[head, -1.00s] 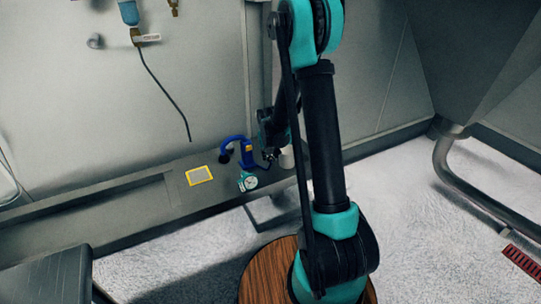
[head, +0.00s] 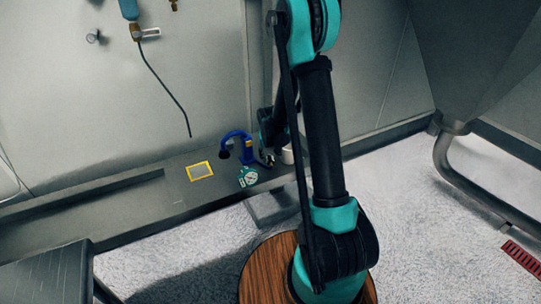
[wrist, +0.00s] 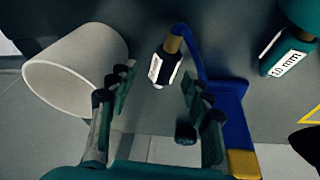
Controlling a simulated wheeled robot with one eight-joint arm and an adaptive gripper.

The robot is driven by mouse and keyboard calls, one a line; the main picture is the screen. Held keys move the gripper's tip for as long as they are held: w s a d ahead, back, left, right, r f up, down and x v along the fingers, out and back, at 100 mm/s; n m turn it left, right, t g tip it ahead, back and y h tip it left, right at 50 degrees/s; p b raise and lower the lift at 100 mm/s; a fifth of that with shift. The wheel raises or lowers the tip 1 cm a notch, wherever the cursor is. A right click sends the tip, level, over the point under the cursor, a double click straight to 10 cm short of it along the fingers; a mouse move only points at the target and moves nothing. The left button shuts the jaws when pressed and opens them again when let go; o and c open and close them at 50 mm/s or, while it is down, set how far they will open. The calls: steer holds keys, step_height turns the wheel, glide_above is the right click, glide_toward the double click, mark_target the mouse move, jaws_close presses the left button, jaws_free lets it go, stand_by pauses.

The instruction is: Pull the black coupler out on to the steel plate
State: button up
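In the wrist view, a black coupler (wrist: 155,72) with a white label and a brass end lies between and beyond my fingers, close to a blue curved piece (wrist: 235,115). My gripper (wrist: 158,95) is open, one finger on each side, with a visible gap to the coupler. The grey plate with a yellow border (head: 200,171) lies to the left on the ledge; only a yellow corner shows in the wrist view (wrist: 312,115).
A white cup (wrist: 75,70) is close beside my left finger. A small black knob (wrist: 185,133) is near the right finger. A teal part labelled 10 mm (wrist: 288,55) is at the right.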

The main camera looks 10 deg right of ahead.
steer(key=v, duration=1.2)
stand_by(0.5)
steer(key=s+d, duration=0.2)
steer(key=s, duration=1.1)
steer(key=s+d, duration=0.3)
steer(key=s, duration=1.1)
steer(key=shift+t+y, duration=0.4)
